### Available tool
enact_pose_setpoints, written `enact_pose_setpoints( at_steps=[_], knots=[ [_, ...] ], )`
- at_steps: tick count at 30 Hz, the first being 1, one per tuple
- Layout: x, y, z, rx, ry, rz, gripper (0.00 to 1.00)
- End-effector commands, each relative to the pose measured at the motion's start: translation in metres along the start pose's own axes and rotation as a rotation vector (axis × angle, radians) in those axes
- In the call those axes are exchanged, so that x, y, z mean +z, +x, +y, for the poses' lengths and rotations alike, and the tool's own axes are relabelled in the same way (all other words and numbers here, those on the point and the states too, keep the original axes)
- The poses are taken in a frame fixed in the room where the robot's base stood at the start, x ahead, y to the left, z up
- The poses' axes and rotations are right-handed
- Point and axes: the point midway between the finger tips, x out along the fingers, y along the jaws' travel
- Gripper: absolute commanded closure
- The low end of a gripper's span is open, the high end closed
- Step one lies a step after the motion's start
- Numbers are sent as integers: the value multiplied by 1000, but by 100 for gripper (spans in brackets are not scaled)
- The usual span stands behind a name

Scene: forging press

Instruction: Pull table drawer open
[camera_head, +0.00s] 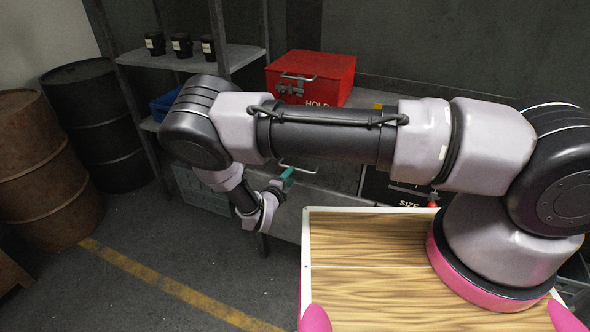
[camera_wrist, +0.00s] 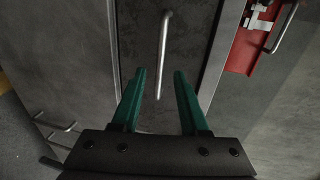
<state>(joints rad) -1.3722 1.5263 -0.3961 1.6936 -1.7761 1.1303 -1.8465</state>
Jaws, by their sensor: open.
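The grey table drawer (camera_head: 325,178) is below the tabletop, partly hidden behind my arm in the head view. Its metal bar handle (camera_head: 298,169) shows beside my gripper (camera_head: 286,178). In the wrist view the drawer front (camera_wrist: 190,35) fills the upper middle, and it looks closed. The handle (camera_wrist: 164,50) runs upright in that picture, and its lower end reaches between the green fingertips of my gripper (camera_wrist: 160,74). The fingers are apart, one on each side of the handle's line. I see no contact, and the exact depth gap is unclear.
A red box (camera_head: 312,72) marked HOLD stands on the table above the drawer. Shelving (camera_head: 235,55) with black cups (camera_head: 181,45) stands to the left. Two drums (camera_head: 45,165) (camera_head: 95,120) are farther left. A dark panel marked SIZE (camera_head: 395,190) is right of the drawer.

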Motion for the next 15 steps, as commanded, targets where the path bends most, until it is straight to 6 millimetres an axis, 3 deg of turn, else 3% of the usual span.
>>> enact_pose_setpoints(
  at_steps=[6,15],
  knots=[
    [-1,42,0,0,1,3,56],
    [-1,67,0,1,1,1,56]
  ],
)
